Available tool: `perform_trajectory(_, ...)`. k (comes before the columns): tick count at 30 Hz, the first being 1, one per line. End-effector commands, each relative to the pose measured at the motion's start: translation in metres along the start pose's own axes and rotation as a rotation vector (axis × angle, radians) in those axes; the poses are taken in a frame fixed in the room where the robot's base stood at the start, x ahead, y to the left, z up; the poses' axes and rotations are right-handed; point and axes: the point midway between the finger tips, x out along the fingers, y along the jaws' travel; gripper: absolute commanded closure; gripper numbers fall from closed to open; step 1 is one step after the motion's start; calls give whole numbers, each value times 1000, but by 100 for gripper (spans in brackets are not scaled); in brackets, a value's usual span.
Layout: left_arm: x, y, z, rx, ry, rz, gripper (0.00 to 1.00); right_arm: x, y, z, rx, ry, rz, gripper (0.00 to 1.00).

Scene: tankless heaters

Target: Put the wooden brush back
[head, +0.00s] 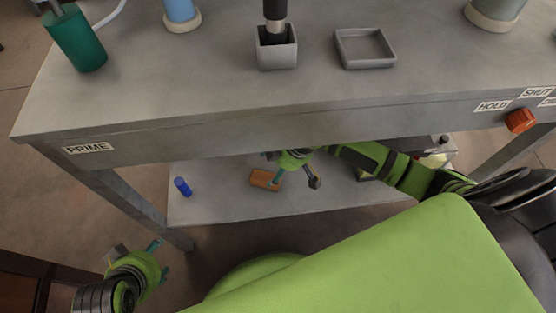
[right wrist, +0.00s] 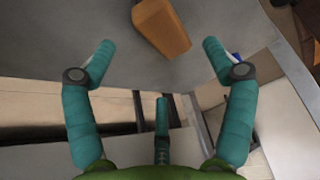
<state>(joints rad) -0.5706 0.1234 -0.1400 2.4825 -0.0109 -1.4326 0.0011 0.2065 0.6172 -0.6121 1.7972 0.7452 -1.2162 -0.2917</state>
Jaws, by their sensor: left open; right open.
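An orange-brown block, which looks like the wooden brush (head: 265,179), lies on the lower shelf (head: 225,205) under the workbench. No bristles show. In the right wrist view the brush (right wrist: 163,27) lies ahead of the fingertips, roughly between their lines. My right gripper (head: 295,180) reaches under the bench top, close beside the brush. Its fingers (right wrist: 158,58) are spread apart with nothing between them. In the head view one finger overlaps the brush's right edge; I cannot tell whether they touch. My left gripper (head: 140,258) is open and empty, low at the left, outside the bench.
A blue cylinder (head: 182,187) lies on the shelf to the left. The bench top holds a green cup (head: 76,40), a square holder (head: 277,50) with a black-handled tool, and an empty grey tray (head: 365,48). An orange knob (head: 520,120) is on the front edge.

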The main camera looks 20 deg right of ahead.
Motion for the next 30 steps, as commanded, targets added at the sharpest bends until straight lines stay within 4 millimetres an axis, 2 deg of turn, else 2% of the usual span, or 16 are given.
perform_trajectory(2,0,0,3,-2,-16,0,43,-1,-8,-2,4,8,-4,16)
perform_trajectory(7,0,-1,4,-2,-20,0,43,-6,-59,-9,79,65,12,16)
perform_trajectory(9,0,-1,4,-2,-20,0,43,-17,-77,-7,159,91,49,16)
perform_trajectory(12,0,-1,4,-2,-20,0,43,-40,-90,8,307,105,125,16)
perform_trajectory(18,0,0,4,-2,-19,0,43,-84,-93,57,569,66,286,16)
perform_trajectory(21,0,0,4,-2,-19,0,43,-95,-92,72,628,46,330,16)
perform_trajectory(30,0,0,4,-1,-19,0,43,-98,-91,76,642,40,343,16)
